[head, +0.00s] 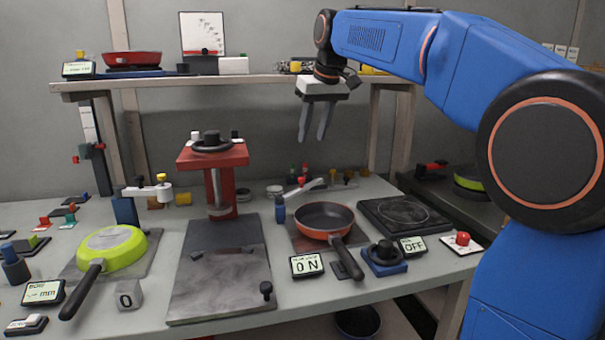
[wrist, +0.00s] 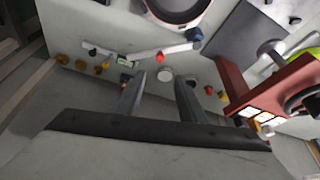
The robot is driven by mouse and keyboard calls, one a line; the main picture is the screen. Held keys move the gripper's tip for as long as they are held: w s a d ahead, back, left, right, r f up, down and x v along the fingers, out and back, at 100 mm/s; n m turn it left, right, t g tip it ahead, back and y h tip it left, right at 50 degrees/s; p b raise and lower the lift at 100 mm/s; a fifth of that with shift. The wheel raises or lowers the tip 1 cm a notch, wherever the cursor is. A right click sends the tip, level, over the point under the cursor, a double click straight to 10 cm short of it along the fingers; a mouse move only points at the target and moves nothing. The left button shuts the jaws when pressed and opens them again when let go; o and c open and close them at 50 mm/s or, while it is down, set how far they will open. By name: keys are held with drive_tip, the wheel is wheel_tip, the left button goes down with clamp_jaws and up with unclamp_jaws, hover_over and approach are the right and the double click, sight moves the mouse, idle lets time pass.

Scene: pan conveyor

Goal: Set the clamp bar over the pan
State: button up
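An orange-red pan (head: 324,216) with a dark inside sits on a dark plate, its handle toward the front right. It also shows at the top of the wrist view (wrist: 172,14). The white clamp bar (head: 308,187) with a red knob runs from a small blue post (head: 280,209) toward the back right, behind the pan and not across it. In the wrist view the bar (wrist: 172,50) lies beyond my fingertips. My gripper (head: 313,139) is open and empty, above and behind the pan and bar. Its two fingers are apart in the wrist view (wrist: 158,80).
A red press (head: 212,155) stands left of the pan. A black hotplate (head: 400,213) is at right. Small coloured knobs line the back. A shelf (head: 250,79) spans behind my gripper.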

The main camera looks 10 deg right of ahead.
sight(302, 178)
drive_tip(key=x, duration=1.4)
drive_tip(key=shift+w+f, duration=0.2)
drive_tip(key=shift+f, duration=0.1)
clamp_jaws()
